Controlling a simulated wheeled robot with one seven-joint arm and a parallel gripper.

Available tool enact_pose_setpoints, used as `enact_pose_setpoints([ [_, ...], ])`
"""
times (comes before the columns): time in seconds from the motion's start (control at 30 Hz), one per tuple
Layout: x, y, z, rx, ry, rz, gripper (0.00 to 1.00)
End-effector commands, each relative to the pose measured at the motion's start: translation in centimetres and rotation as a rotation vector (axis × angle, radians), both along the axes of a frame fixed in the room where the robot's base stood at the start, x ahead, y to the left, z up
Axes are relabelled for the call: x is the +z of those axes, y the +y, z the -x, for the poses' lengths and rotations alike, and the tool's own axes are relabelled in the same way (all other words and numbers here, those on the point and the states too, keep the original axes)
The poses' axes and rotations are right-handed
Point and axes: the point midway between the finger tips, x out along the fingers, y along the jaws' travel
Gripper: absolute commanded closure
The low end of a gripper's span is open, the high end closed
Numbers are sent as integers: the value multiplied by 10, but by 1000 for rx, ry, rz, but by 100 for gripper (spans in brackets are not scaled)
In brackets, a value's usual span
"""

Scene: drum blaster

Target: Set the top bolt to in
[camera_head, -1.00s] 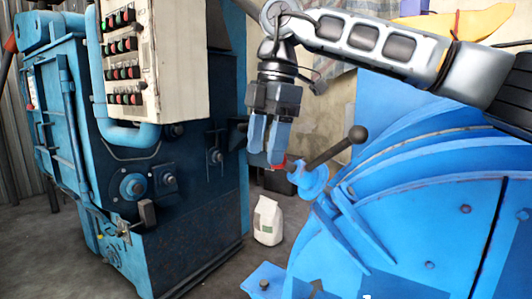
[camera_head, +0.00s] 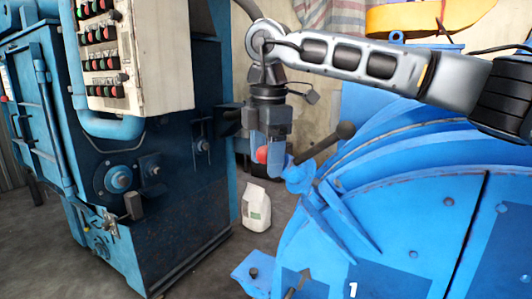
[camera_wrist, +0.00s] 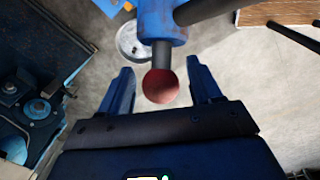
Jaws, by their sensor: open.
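The top bolt appears to be the dark rod with a red ball knob (camera_head: 262,155) that sticks out of a blue sleeve (camera_head: 300,178) on the blue drum's edge. In the wrist view the red knob (camera_wrist: 160,86) sits between my two blue fingers, with a gap on each side. The sleeve (camera_wrist: 163,22) lies beyond the fingertips. My gripper (camera_head: 267,170) points down at the knob and is open; the wrist view also shows it open (camera_wrist: 159,68).
The large blue drum (camera_head: 400,210) with curved ribs fills the right. A blue machine (camera_head: 170,200) with a white button panel (camera_head: 140,50) stands at the left. A white bag (camera_head: 256,208) stands on the floor between them.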

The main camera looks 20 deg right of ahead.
Motion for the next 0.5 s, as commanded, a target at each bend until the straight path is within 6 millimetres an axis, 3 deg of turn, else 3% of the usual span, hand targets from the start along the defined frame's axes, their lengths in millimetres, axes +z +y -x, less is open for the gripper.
enact_pose_setpoints([
  [0.2,0,0,0,0,0,0,37],
  [0.5,0,0,0,1,0,-1,66],
])
